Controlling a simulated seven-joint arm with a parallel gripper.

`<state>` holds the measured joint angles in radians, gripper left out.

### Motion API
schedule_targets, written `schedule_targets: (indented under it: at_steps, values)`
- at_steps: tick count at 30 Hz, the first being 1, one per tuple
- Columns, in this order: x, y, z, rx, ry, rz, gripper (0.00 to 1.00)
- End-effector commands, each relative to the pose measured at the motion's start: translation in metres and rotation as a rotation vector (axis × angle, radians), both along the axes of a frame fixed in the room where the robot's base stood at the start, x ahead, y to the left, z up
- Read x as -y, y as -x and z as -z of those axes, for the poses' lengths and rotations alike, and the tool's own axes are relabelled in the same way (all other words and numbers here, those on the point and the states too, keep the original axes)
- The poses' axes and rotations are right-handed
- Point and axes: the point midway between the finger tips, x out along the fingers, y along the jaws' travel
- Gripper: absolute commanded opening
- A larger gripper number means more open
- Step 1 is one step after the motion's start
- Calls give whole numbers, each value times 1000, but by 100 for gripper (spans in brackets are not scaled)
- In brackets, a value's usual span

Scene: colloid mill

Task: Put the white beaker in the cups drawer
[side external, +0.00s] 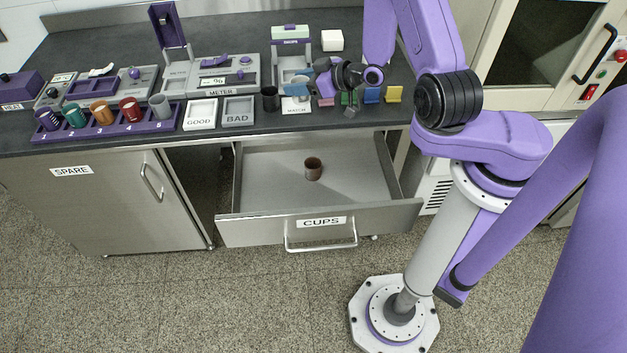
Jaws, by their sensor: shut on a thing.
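The white beaker (301,95) is on or just over the white MATCH card on the counter, partly hidden; a blue patch shows at its upper left. My gripper (309,87) reaches in from the right, low over the counter, and is shut on the beaker. The fingertips are small and hard to make out. The cups drawer (390,185) below the counter is pulled open, its front labelled CUPS. One brown cup (313,169) stands upright inside it, near the middle.
A black cup (270,99) stands left of the beaker. GOOD (200,114) and BAD (238,111) trays lie further left, beyond them a purple rack (107,130) of several coloured cups. Small coloured blocks, including a yellow one (393,94), stand to the right. The drawer has free room around its cup.

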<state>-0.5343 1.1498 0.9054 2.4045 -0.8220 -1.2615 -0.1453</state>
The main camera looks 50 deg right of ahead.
Motion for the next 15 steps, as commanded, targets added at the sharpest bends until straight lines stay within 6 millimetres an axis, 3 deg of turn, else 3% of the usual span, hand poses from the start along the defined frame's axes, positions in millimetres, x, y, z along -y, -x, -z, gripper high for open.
schedule_targets:
  at_steps: [8,15]
  values:
    - [-42,17,41,-8,-8,-164,23]
    - [-69,43,69,-3,-16,-292,23]
